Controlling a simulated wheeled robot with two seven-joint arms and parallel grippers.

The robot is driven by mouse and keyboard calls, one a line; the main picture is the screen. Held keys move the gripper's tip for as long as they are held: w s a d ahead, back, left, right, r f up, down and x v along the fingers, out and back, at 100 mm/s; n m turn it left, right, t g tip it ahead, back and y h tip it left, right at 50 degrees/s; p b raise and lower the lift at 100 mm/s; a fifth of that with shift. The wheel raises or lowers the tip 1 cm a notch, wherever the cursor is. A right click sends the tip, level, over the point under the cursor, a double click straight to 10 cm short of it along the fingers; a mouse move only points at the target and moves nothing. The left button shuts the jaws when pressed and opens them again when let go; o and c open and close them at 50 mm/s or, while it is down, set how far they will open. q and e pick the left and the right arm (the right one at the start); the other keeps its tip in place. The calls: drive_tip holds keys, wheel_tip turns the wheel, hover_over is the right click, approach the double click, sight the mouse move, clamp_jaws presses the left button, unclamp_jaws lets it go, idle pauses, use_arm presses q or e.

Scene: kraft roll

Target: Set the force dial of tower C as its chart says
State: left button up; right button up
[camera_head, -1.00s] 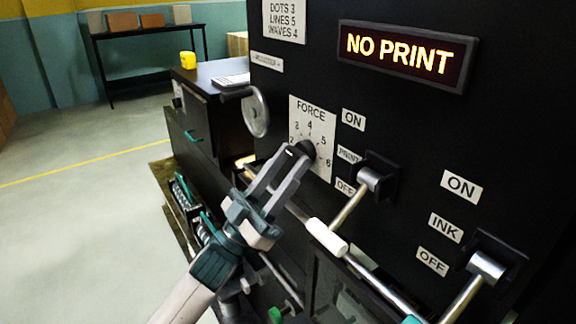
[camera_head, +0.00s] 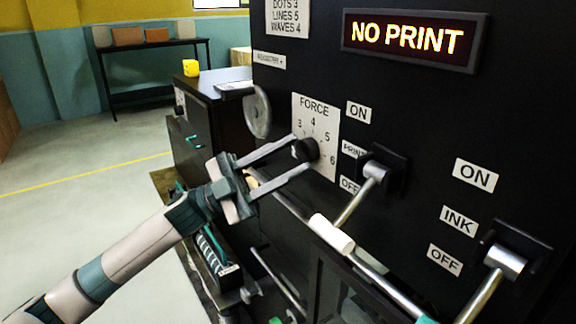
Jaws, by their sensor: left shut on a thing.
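The force dial is a dark round knob (camera_head: 310,148) on a white FORCE plate (camera_head: 328,115) on the black machine front. The numbers 3, 4, 5 and 6 show around it; its pointer cannot be made out. My left gripper (camera_head: 300,152) has its two grey fingers on either side of the knob, shut on it, one above and one below. The chart (camera_head: 288,17) at the top reads DOTS 3, LINES 5, WAVES 4; its upper edge is cut off. My right gripper is not in view.
A lit sign (camera_head: 413,40) reads NO PRINT. A print lever (camera_head: 358,203) and an ink lever (camera_head: 480,298) stick out on the right. A handwheel (camera_head: 258,112) is left of the dial. A yellow object (camera_head: 191,68) sits on a black cabinet. Open floor lies left.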

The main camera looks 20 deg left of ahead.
use_arm(q)
drive_tip(key=m+g+y, duration=0.1)
drive_tip(key=m, duration=0.1)
drive_tip(key=r+m+g+y+p, duration=0.1)
drive_tip(key=m+g, duration=0.1)
drive_tip(key=m+g+y+p, duration=0.1)
drive_tip(key=m, duration=0.2)
drive_tip(key=shift+w+a+r+g, duration=0.15)
drive_tip(key=shift+w+a+g, duration=0.05)
drive_tip(key=shift+a+g, duration=0.1)
drive_tip(key=shift+m+g+y+p, duration=0.3)
drive_tip(key=shift+m+y+p, duration=0.65)
drive_tip(key=shift+m, duration=0.25)
drive_tip(key=shift+d, duration=0.1)
drive_tip(key=o, duration=1)
drive_tip(key=shift+o, duration=0.2)
